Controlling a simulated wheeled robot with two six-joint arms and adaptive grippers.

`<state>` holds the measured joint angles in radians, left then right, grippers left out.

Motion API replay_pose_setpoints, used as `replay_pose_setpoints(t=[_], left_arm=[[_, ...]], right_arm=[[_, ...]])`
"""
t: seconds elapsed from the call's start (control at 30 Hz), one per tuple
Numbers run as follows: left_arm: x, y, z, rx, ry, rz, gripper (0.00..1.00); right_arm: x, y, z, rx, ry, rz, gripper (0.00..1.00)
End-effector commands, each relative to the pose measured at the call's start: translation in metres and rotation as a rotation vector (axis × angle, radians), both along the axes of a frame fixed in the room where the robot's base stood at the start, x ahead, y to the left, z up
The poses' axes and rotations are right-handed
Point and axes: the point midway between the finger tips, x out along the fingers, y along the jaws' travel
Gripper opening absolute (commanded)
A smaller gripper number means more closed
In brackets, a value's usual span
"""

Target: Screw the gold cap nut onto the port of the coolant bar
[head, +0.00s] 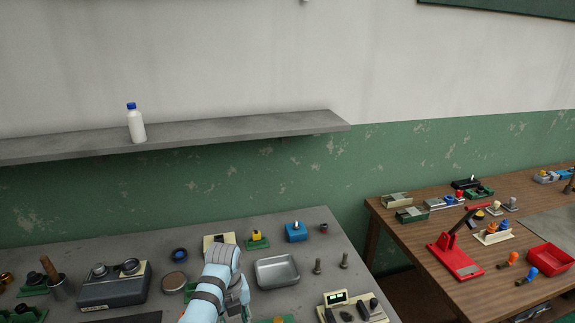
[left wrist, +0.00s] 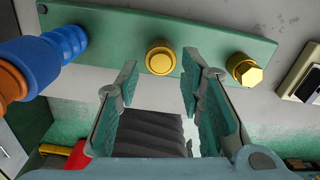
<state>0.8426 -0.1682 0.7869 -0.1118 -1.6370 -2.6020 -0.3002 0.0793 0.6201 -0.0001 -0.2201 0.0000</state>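In the left wrist view a long green bar (left wrist: 118,40) lies across the top. A round, stepped gold fitting (left wrist: 160,57) sits at its middle, and a gold fitting with a hexagonal end (left wrist: 244,69) sits near its right end. I cannot tell which is the cap nut and which is the port. My left gripper (left wrist: 160,82) is open; its two fingers are spread below the bar, with no gold part between them. In the head view an arm of mine comes up from the bottom, left of centre; its fingertips are not clear. My right gripper is not seen.
A blue and orange fitting (left wrist: 38,55) covers the bar's left end in the wrist view. In the head view a metal tray (head: 278,271), a grey device (head: 113,290) and a blue block (head: 296,232) crowd the grey table. A shelf (head: 230,130) is above.

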Motion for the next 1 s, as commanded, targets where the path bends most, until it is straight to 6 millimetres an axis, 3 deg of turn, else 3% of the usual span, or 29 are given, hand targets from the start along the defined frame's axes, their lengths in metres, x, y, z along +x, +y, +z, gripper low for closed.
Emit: replay_pose_setpoints(t=[0.13, 0.3, 0.53, 0.67, 0.9, 1.0], left_arm=[[0.0, -0.0001, -0.0012, 0.0, 0.0, 0.0, 0.35], [0.0001, -0.0001, -0.0012, 0.0, 0.0, 0.0, 0.58], [0.0001, -0.0001, -0.0012, 0.0, 0.0, 0.0, 0.56], [0.0002, 0.0, -0.0012, 0.0, 0.0, 0.0, 0.38], [0.0002, 0.0, -0.0012, 0.0, -0.001, 0.002, 0.38], [0.0003, -0.0001, -0.0012, 0.0, -0.001, 0.124, 0.38]], right_arm=[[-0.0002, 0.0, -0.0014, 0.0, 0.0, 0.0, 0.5], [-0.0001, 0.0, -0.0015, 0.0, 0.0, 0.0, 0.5], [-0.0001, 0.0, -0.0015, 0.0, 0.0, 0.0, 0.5], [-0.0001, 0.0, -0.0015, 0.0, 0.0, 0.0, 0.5], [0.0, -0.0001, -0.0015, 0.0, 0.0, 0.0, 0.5], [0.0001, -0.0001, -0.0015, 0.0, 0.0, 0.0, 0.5]])
